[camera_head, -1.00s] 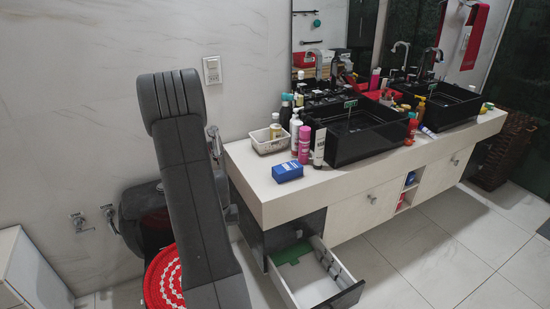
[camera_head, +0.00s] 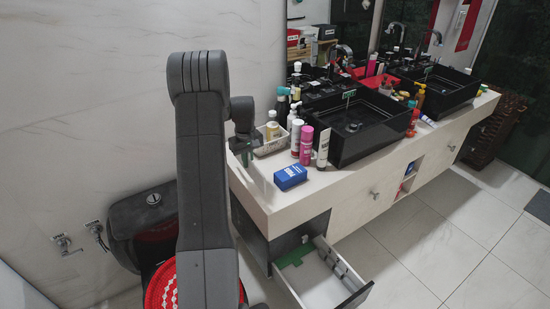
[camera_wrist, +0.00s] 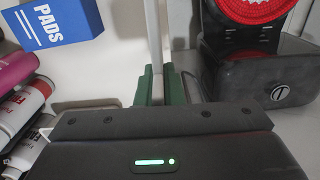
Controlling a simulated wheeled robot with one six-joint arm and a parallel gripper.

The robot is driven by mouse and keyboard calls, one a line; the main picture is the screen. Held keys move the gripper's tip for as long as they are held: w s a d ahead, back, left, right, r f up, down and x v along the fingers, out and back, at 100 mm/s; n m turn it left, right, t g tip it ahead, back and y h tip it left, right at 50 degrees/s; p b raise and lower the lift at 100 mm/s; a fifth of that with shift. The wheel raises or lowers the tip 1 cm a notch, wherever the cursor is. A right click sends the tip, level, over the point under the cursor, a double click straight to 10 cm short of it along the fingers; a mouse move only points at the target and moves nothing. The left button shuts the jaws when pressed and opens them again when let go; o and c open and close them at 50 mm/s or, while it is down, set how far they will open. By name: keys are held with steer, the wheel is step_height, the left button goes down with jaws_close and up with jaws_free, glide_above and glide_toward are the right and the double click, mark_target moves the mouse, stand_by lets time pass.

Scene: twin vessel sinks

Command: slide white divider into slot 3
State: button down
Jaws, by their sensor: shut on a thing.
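My gripper (camera_wrist: 158,88), with green fingers, is shut on the white divider (camera_wrist: 153,35), which shows edge-on as a thin upright strip in the wrist view. In the head view my gripper (camera_head: 244,155) is beside the counter's left end, near the white basket, above the drawer's height. The open drawer (camera_head: 318,286) below the counter has a white inside and a dark front. Small dark slot holders (camera_head: 338,264) line its right side. Their numbers are too small to read. A green piece (camera_head: 294,256) lies at its back.
The counter (camera_head: 285,206) holds a blue pads box (camera_head: 290,176), a white basket (camera_head: 270,145), several bottles and two black sinks (camera_head: 368,130). A dark toilet (camera_head: 145,215) and red woven seat (camera_head: 160,285) stand left. Floor right of the drawer is clear.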

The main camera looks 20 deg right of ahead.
steer(key=d+r, duration=0.3)
steer(key=d, duration=0.4)
steer(key=f+p, duration=0.1)
steer(key=f, duration=0.2)
steer(key=f+p, duration=0.1)
steer(key=f, duration=0.1)
steer(key=f+p, duration=0.1)
steer(key=f, duration=0.2)
steer(key=shift+s+d+f, duration=0.25)
steer(key=shift+s+f, duration=0.05)
steer(key=shift+f, duration=0.35)
steer(key=shift+f, duration=0.25)
steer(key=c, duration=1.6)
jaws_free()
steer(key=shift+r, duration=0.1)
steer(key=shift+o, duration=0.2)
